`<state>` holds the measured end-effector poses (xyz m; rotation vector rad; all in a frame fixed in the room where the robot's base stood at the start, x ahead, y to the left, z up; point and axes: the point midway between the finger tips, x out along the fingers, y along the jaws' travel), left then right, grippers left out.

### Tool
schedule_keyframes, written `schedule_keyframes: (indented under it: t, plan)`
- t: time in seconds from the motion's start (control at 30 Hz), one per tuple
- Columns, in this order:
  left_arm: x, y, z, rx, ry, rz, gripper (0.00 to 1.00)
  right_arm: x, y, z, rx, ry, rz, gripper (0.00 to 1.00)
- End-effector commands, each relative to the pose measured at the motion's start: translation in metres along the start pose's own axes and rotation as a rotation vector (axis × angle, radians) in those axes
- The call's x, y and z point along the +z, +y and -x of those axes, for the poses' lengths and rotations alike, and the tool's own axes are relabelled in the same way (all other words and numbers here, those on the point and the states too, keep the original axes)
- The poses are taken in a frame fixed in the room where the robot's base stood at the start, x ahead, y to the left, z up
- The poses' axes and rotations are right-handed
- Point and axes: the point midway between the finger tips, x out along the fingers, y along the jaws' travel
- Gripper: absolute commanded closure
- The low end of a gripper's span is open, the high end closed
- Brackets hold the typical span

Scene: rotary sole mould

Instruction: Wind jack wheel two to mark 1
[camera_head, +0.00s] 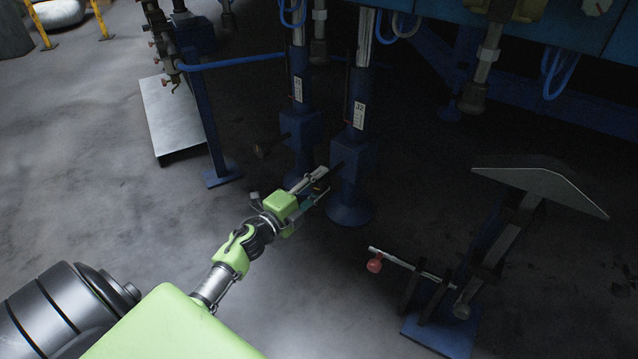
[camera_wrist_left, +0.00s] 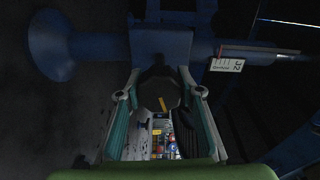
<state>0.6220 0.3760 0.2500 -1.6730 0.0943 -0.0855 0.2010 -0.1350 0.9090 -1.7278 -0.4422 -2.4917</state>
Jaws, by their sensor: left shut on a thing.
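Jack two (camera_head: 347,170) is a dark blue column with a white "J2" scale label (camera_head: 359,115). The label also shows sideways in the left wrist view (camera_wrist_left: 238,65). My left gripper (camera_head: 322,180) reaches the near side of its gearbox (camera_wrist_left: 160,42). In the left wrist view its fingers (camera_wrist_left: 160,92) are on either side of jack two's dark round handwheel (camera_wrist_left: 158,88), shut on it. A small yellow strip shows at the wheel's lower part. The wheel is mostly hidden by the gripper in the head view. The scale is too small to read. My right gripper is not in view.
Jack one (camera_head: 300,130) stands just left, with its own dark handwheel (camera_head: 262,151) sticking out. A blue stand with a red-knobbed lever (camera_head: 375,263) and a grey plate (camera_head: 540,184) is at the right. A blue post (camera_head: 207,130) stands at the left.

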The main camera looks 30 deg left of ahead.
Motion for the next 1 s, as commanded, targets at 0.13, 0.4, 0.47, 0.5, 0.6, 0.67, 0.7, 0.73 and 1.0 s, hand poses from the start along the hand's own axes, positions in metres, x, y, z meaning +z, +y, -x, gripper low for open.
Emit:
schedule_keyframes:
  t: [0.13, 0.4, 0.47, 0.5, 0.6, 0.67, 0.7, 0.73, 1.0]
  plan:
    - [0.0, 0.001, 0.0, 0.0, 0.001, -0.139, 0.87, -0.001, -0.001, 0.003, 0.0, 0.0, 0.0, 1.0]
    - [0.0, 0.002, 0.0, 0.001, 0.001, -0.396, 0.87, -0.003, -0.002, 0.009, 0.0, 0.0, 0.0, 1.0]
    - [0.0, 0.002, 0.0, 0.001, 0.001, -0.451, 0.87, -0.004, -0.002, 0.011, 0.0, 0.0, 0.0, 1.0]
    - [0.0, 0.002, 0.0, 0.0, 0.002, -0.486, 0.87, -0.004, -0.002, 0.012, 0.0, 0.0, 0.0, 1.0]
    - [-0.001, 0.002, 0.0, 0.0, 0.002, -0.569, 0.87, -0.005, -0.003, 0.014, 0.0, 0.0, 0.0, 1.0]
    - [-0.001, 0.002, 0.0, 0.001, 0.002, -0.616, 0.87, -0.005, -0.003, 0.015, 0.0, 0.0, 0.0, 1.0]
    - [-0.001, 0.002, 0.0, 0.001, 0.002, -0.645, 0.87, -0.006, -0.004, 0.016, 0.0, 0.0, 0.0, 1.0]
    - [-0.001, 0.002, 0.0, 0.001, 0.002, -0.664, 0.87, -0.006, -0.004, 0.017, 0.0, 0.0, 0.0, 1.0]
    - [-0.001, 0.001, 0.0, 0.001, 0.002, -0.798, 0.87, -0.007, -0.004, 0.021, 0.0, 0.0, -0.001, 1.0]
